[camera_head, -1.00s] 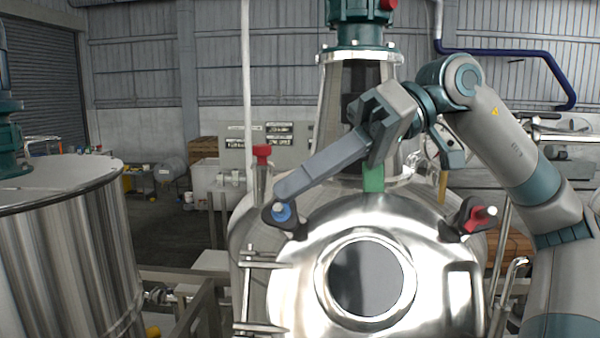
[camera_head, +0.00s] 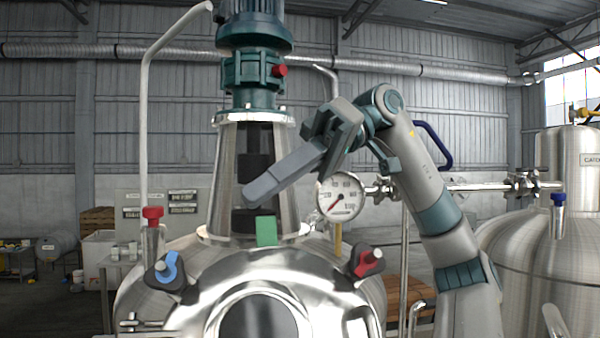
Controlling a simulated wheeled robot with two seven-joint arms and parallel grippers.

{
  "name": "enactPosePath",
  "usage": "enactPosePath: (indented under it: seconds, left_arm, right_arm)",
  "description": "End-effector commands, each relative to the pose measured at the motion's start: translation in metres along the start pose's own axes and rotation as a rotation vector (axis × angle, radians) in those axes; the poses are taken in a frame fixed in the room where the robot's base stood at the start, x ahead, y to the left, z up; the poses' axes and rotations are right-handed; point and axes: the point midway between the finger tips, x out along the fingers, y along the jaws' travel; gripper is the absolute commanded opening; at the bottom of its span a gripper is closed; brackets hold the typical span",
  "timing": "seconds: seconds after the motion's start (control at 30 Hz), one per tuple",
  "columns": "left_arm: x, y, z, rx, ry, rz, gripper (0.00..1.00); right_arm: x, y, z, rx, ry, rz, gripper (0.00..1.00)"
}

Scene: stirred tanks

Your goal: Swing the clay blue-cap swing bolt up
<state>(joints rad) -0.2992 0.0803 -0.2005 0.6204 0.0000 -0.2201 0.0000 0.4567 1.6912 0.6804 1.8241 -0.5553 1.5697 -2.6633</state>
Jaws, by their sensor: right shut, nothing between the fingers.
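The blue-cap swing bolt (camera_head: 168,267) sits at the left of the round steel lid, with a bright blue cap on a dark lug; it leans outward, not upright. My right gripper (camera_head: 256,192) is shut and empty. Its grey fingers point down and left, in front of the tank's tapered neck, up and to the right of the blue-cap bolt and apart from it. My left gripper is out of view. The steel lid (camera_head: 210,290) has a dark round window, cut off by the bottom edge.
A red-cap bolt (camera_head: 368,262) leans at the lid's right. Another red-cap post (camera_head: 152,213) stands upright behind the blue-cap bolt. A green block (camera_head: 266,232) is below my fingers. A pressure gauge (camera_head: 341,196) is right of them. A second tank (camera_head: 540,260) with a blue-cap post stands right.

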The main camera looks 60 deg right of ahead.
Motion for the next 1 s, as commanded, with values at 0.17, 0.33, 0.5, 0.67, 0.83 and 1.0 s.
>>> enactPosePath:
  seconds: [0.17, 0.33, 0.5, 0.67, 0.83, 1.0]
  left_arm:
    - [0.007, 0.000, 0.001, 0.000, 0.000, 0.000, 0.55]
    - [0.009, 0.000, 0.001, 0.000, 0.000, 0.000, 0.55]
    - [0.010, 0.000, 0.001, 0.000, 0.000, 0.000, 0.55]
    - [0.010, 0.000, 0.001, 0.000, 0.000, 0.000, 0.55]
    - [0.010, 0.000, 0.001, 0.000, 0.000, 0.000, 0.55]
    - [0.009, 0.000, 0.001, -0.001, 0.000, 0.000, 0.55]
  right_arm:
    - [-0.032, 0.000, 0.000, 0.000, 0.008, -0.001, 0.00]
    - [-0.052, 0.000, -0.001, 0.000, 0.008, -0.001, 0.00]
    - [-0.060, -0.001, -0.001, -0.001, 0.008, -0.001, 0.00]
    - [-0.061, -0.001, -0.001, -0.001, 0.008, -0.002, 0.00]
    - [-0.061, -0.001, -0.001, -0.001, 0.008, -0.002, 0.00]
    - [-0.061, -0.001, -0.002, 0.000, 0.008, -0.002, 0.00]
